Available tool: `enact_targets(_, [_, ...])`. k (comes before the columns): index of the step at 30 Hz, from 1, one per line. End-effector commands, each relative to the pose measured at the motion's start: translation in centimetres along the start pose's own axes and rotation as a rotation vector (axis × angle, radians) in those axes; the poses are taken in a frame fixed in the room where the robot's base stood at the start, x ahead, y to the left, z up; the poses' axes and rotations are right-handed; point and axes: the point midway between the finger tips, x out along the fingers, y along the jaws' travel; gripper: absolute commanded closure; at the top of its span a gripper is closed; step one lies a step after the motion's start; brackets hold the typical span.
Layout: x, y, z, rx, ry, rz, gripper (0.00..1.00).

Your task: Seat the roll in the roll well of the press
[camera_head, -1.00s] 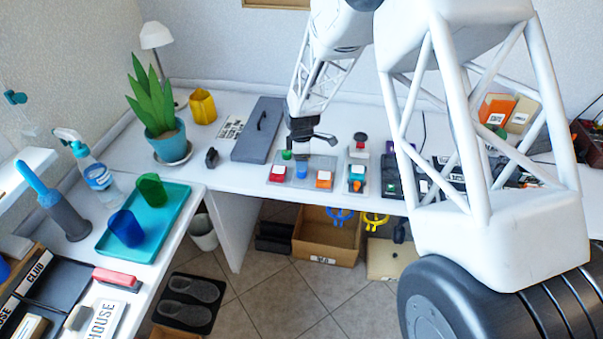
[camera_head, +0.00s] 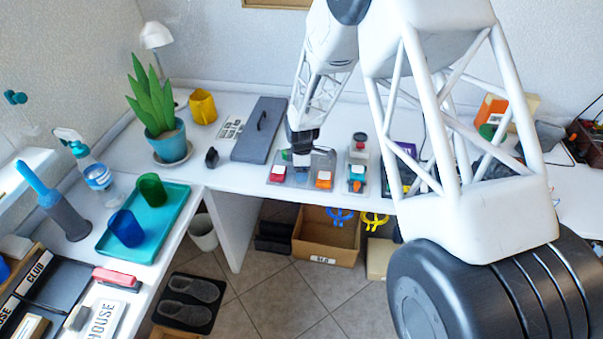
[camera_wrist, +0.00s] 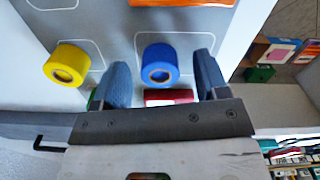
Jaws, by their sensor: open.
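In the wrist view a blue roll (camera_wrist: 160,64) stands on a grey board (camera_wrist: 108,22) between the fingertips of my gripper (camera_wrist: 162,68). The gripper is open, with a finger on each side of the roll and gaps visible. A yellow roll (camera_wrist: 66,64) lies outside the left finger. In the head view my gripper (camera_head: 303,158) is low over the grey board on the far table and hides most of the blue roll. I cannot tell for sure which object is the press or where its well is.
On the board are a red-and-white block (camera_head: 277,173) and an orange-and-white block (camera_head: 323,180). A teal block (camera_head: 356,180) and a dark-red-capped item (camera_head: 360,138) stand to the right. A grey panel with a handle (camera_head: 258,130) lies to the left.

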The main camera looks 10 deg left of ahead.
Motion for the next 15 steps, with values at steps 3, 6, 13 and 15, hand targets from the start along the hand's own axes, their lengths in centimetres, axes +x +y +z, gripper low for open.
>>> enact_targets(3, [-0.02, 0.0, 0.0, 0.0, 0.0, 0.0, 0.33])
enact_targets(6, [-0.03, 0.0, 0.0, 0.0, 0.0, 0.0, 0.33])
enact_targets(13, [-0.04, 0.0, 0.0, 0.0, 0.0, 0.0, 0.33])
enact_targets(15, [-0.04, 0.0, 0.0, 0.0, 0.0, 0.0, 0.42])
